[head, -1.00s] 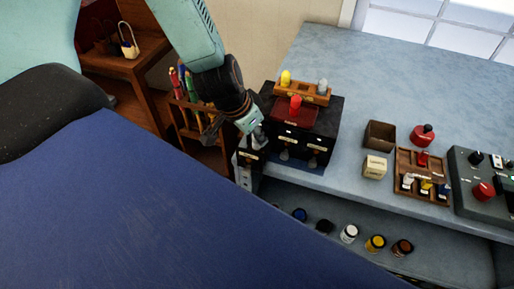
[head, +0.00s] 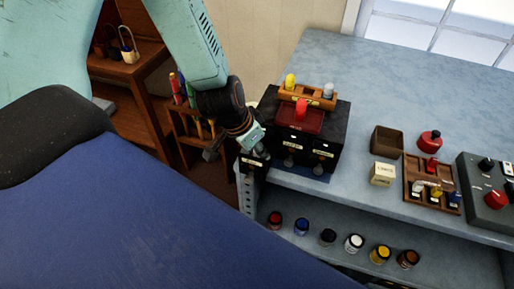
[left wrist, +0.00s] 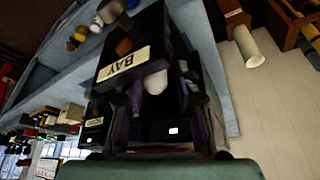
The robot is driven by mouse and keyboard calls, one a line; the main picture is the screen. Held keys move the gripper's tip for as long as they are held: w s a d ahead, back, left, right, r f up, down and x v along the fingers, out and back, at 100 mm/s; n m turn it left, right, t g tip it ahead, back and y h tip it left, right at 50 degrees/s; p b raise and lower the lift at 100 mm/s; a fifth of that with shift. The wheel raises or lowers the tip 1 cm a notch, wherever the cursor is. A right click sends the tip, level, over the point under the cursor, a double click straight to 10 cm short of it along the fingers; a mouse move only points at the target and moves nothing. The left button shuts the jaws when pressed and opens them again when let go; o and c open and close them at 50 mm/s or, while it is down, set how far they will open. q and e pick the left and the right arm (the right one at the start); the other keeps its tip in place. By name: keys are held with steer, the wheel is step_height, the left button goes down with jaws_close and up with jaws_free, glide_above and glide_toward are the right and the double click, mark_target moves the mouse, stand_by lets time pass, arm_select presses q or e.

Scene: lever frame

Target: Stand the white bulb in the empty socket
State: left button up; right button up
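A white rounded end, which looks like the white bulb (left wrist: 155,82), shows between the dark fingers of my left gripper (left wrist: 158,98) in the left wrist view. The fingers stand apart on either side of it; I cannot tell whether they press on it. A dark drawer front labelled BAY (left wrist: 124,66) is right beside them. In the head view my left gripper (head: 250,150) is low at the left side of the black cabinet (head: 336,136), its fingertips partly hidden. On top is a wooden rack (head: 318,101) with a yellow bulb and a grey-white bulb. I cannot clearly make out an empty socket.
A red piece (head: 301,110) stands on the cabinet. To the right are an open brown box (head: 387,140), a cream block (head: 383,174), a wooden holder (head: 415,190) and a control box (head: 488,195). Several jars (head: 354,243) stand on the lower shelf. The back bench top is clear.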

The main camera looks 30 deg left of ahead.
arm_select(q)
steer(key=shift+s+d+r, duration=0.1)
steer(key=shift+d+r, duration=0.1)
steer(key=shift+d, duration=0.05)
steer(key=shift+s+r+p, duration=0.1)
steer(key=shift+r+p, duration=0.2)
steer(key=shift+r, duration=0.05)
steer(key=shift+a+p+v, duration=0.15)
steer(key=shift+p+v, duration=1.1)
steer(key=shift+v, duration=1.3)
steer(key=shift+a+p+v, duration=0.15)
steer(key=shift+p+v, duration=1.05)
steer(key=shift+v, duration=1.3)
steer(key=shift+s+d+r, duration=0.2)
steer(key=shift+s+r, duration=0.15)
steer(key=shift+r, duration=0.1)
steer(key=s+d+f+n+g, duration=0.1)
steer(key=s+d+f+g, duration=0.1)
steer(key=s+f, duration=0.7)
steer(key=s+d+f+n+g+y, duration=0.1)
steer(key=s+d+f+n+g, duration=0.1)
steer(key=s+f, duration=0.7)
steer(key=shift+s+d+n, duration=0.3)
steer(key=shift+s+d, duration=0.3)
steer(key=shift+s, duration=0.6)
steer(key=shift+f, duration=0.15)
